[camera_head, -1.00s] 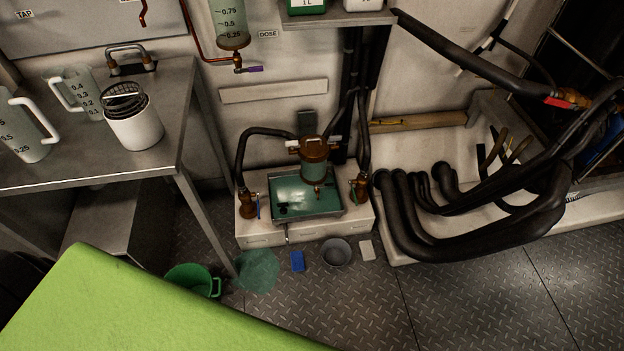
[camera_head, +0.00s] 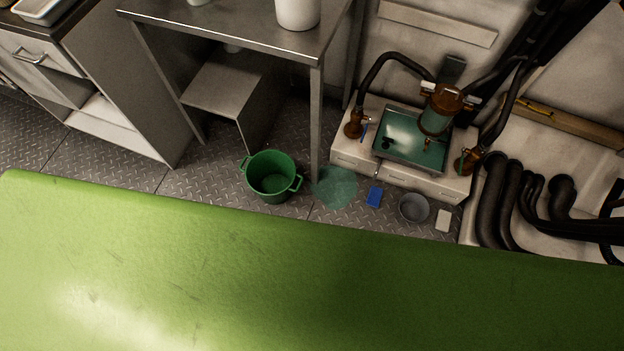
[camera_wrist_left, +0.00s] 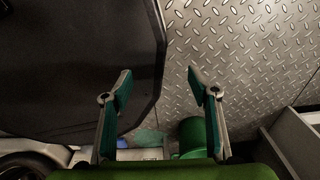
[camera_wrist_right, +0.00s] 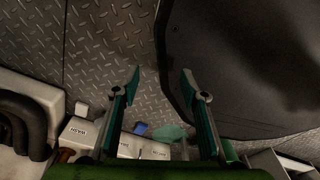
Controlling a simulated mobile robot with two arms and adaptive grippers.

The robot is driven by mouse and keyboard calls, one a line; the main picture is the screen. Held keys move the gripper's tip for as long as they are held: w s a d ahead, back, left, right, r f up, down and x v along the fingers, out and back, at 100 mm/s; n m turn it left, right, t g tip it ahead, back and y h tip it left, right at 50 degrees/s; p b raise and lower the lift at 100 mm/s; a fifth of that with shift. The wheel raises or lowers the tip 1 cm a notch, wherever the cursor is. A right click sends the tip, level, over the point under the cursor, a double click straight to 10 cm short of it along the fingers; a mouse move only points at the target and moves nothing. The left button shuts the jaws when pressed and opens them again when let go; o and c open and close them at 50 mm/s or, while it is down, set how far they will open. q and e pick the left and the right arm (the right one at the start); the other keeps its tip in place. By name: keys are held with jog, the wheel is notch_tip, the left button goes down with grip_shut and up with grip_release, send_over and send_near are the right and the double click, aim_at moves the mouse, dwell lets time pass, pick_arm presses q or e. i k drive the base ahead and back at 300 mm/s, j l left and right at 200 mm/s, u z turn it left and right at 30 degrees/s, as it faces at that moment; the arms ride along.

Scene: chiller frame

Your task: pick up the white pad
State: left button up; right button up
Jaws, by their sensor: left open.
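The white pad (camera_head: 443,220) is a small pale rectangle lying flat on the metal floor in the head view. It is right of the grey bowl (camera_head: 413,208) and in front of the white base unit. My left gripper (camera_wrist_left: 158,84) is open and empty in the left wrist view. My right gripper (camera_wrist_right: 161,82) is open and empty in the right wrist view. Neither gripper shows in the head view, so their distance from the pad is unclear.
A blue sponge-like block (camera_head: 374,197), a green puddle (camera_head: 336,187) and a green bucket (camera_head: 271,177) are on the floor left of the bowl. A tray (camera_head: 411,166) with green liquid sits behind. Thick black hoses (camera_head: 497,205) stand to the right. A steel table (camera_head: 240,22) is at the back left.

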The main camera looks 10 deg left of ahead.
aim_at(443, 220)
jog(key=z, duration=1.4)
jog(key=l+u, duration=0.5)
jog(key=l, duration=1)
